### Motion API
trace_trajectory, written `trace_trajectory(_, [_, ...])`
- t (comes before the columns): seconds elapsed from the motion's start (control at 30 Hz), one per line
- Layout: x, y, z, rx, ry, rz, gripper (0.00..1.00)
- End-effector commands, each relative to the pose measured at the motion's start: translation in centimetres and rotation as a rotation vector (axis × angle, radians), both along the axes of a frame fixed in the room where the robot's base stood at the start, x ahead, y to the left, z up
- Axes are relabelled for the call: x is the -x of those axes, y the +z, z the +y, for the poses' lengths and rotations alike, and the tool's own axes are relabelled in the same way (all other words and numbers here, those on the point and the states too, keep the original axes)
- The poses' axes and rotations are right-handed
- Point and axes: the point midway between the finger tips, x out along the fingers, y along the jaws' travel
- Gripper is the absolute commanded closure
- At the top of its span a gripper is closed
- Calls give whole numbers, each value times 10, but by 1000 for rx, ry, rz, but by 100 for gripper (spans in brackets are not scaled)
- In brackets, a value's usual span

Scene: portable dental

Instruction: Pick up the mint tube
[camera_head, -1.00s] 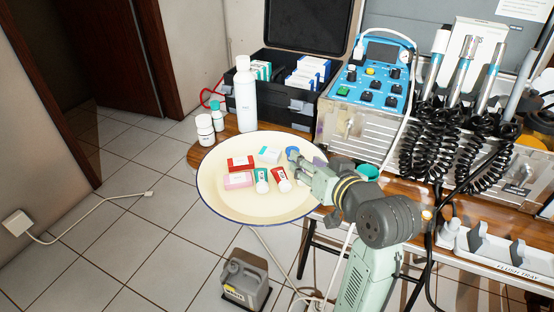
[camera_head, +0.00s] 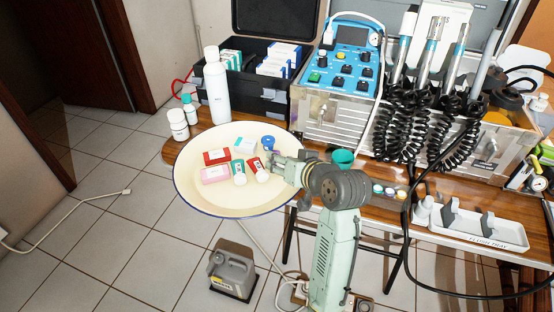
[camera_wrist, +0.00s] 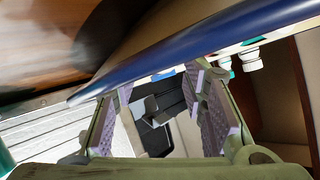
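The mint tube (camera_head: 238,170), teal-green with a white cap, lies in the cream round tray (camera_head: 215,206) in the head view. A red tube (camera_head: 256,166) with a white cap lies just right of it. My gripper (camera_head: 274,164) is over the tray's right part, close to the red tube and right of the mint tube. In the wrist view my gripper (camera_wrist: 165,112) has its two fingers apart, with nothing held between them. The tray's blue rim (camera_wrist: 200,48) crosses that view. The mint tube is not visible there.
Beside the tubes lie a red box (camera_head: 216,156), a pink box (camera_head: 214,175), a white-and-teal box (camera_head: 243,146) and a blue round item (camera_head: 268,142). Behind the tray stand a tall white bottle (camera_head: 216,88), smaller bottles and a black case (camera_head: 262,105). A teal cup (camera_head: 342,158) stands to the right.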

Motion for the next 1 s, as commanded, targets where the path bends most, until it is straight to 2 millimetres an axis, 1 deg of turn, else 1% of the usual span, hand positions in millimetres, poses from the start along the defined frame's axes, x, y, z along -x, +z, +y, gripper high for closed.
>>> trace_trajectory(0.03, [-5,-4,3,-1,0,4,61])
trace_trajectory(0.13, [-11,-7,7,0,1,1,61])
trace_trajectory(0.37, [-12,-9,8,0,0,2,61])
trace_trajectory(0.47, [-12,-10,8,0,1,3,67])
trace_trajectory(0.93, [-12,-10,8,0,3,5,98])
trace_trajectory(1.0, [-12,-10,8,-1,2,4,99])
